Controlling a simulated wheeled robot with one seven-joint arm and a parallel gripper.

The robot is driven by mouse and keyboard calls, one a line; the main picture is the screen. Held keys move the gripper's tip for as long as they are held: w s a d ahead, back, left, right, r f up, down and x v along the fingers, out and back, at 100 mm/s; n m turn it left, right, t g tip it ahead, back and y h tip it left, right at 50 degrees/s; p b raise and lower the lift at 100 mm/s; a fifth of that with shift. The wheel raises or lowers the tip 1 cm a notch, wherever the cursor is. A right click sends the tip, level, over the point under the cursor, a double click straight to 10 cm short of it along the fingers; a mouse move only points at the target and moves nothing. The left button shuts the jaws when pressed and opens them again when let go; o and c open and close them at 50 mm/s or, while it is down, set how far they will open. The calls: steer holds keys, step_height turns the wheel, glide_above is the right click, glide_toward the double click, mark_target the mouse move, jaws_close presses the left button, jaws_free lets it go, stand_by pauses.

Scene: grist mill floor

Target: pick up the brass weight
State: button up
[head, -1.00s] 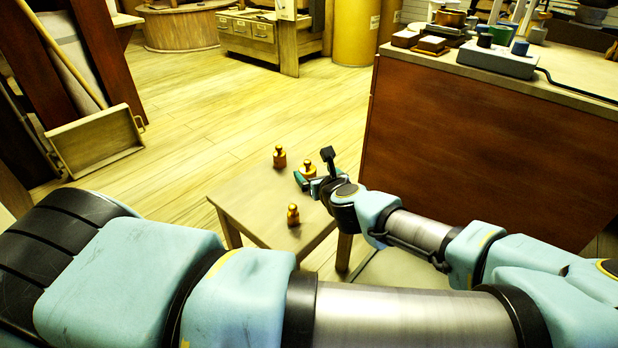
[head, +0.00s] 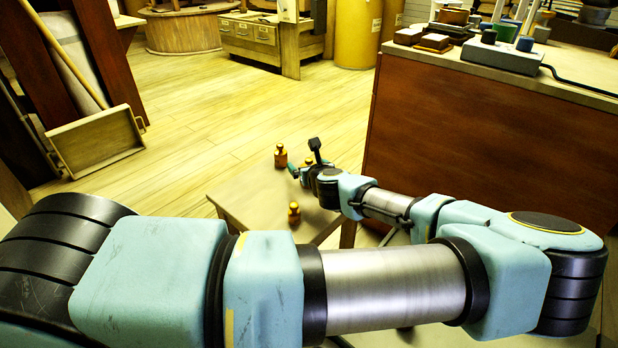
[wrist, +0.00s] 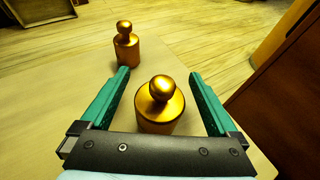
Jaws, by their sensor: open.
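Three brass weights, each with a round knob on top, stand upright on a small wooden table (head: 236,202). In the head view one is at the back (head: 281,155), one at the front (head: 294,213), and one (head: 308,161) is mostly hidden by my gripper (head: 296,172). In the wrist view my gripper (wrist: 162,84) is open, its two green fingers on either side of a brass weight (wrist: 160,105), with gaps showing on both sides. Another brass weight (wrist: 126,45) stands beyond the left fingertip. Which one the task means cannot be told.
A tall wooden counter (head: 480,150) stands close to the right of the small table, with a grey box (head: 500,57) and other items on top. A wooden tray (head: 96,143) leans at the left. The plank floor behind the table is clear.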

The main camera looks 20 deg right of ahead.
steer(key=shift+w, duration=0.15)
jaws_close()
stand_by(0.7)
